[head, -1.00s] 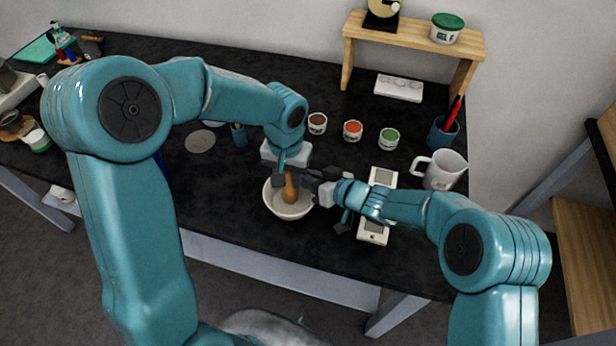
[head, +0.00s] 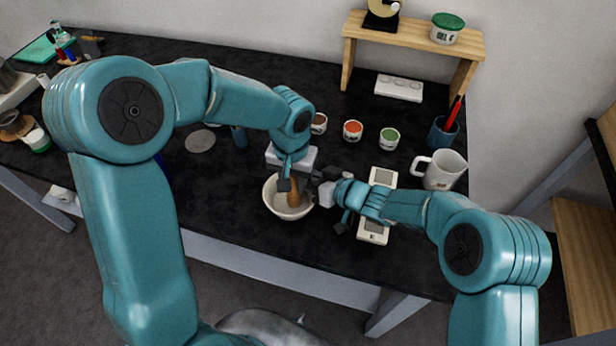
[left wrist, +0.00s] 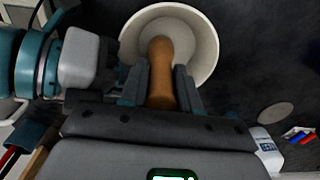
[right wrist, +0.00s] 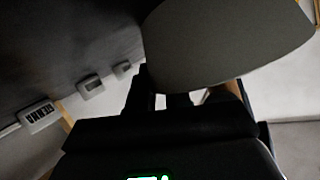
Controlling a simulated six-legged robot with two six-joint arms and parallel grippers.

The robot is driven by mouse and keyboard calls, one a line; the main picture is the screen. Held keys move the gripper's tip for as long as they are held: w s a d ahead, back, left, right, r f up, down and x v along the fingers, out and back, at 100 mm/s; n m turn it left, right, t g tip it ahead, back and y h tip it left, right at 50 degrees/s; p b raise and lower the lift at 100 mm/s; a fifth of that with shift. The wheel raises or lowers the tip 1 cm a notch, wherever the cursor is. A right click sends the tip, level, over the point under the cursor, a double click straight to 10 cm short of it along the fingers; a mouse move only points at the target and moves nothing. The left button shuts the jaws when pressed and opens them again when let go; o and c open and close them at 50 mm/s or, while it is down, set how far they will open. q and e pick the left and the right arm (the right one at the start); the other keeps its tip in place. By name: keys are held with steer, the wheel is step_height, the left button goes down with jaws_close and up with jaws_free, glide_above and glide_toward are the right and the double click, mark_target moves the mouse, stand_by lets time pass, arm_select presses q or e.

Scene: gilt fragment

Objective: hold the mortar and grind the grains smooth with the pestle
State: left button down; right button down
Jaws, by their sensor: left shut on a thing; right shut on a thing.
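The white mortar (head: 277,208) stands on the dark table near its front edge. The brown wooden pestle (head: 295,198) reaches into it, leaning toward the bowl's right side. My left gripper (head: 291,184) is above the bowl, shut on the pestle's upper part. In the left wrist view the pestle (left wrist: 160,58) runs between the fingers into the pale mortar (left wrist: 205,45). My right gripper (head: 314,184) is at the mortar's right side, shut on its rim. In the right wrist view the mortar's grey outer wall (right wrist: 225,40) fills the space beyond the fingers. Grains cannot be made out.
Small pots with brown (head: 319,123), orange (head: 353,130) and green (head: 389,138) contents stand behind. A pale device (head: 373,231) lies under my right arm. A white mug (head: 444,170) and a blue pen cup (head: 443,131) are at right. A wooden shelf (head: 415,35) stands behind.

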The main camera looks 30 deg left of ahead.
arm_select(q)
steer(key=shift+a+r, duration=0.1)
steer(key=shift+r, duration=0.05)
arm_select(e)
steer(key=shift+s+f, duration=0.1)
steer(key=shift+f, duration=0.2)
arm_select(q)
steer(key=shift+s+a+r, duration=0.1)
steer(key=shift+a+r, duration=0.15)
steer(key=shift+r, duration=0.35)
steer(key=shift+a+r, duration=0.25)
steer(key=shift+r, duration=0.3)
arm_select(e)
steer(key=c, duration=1.2)
jaws_free()
steer(key=shift+c, duration=0.2)
steer(key=shift+o, duration=1.3)
steer(key=shift+r, duration=0.1)
steer(key=shift+d+r, duration=0.15)
steer(key=shift+d, duration=0.15)
steer(key=v, duration=1.1)
steer(key=shift+d+r, duration=0.15)
arm_select(q)
step_height(320, 180, up, 8)
steer(key=p, duration=0.6)
arm_select(e)
step_height(320, 180, up, 6)
steer(key=shift+f, duration=0.1)
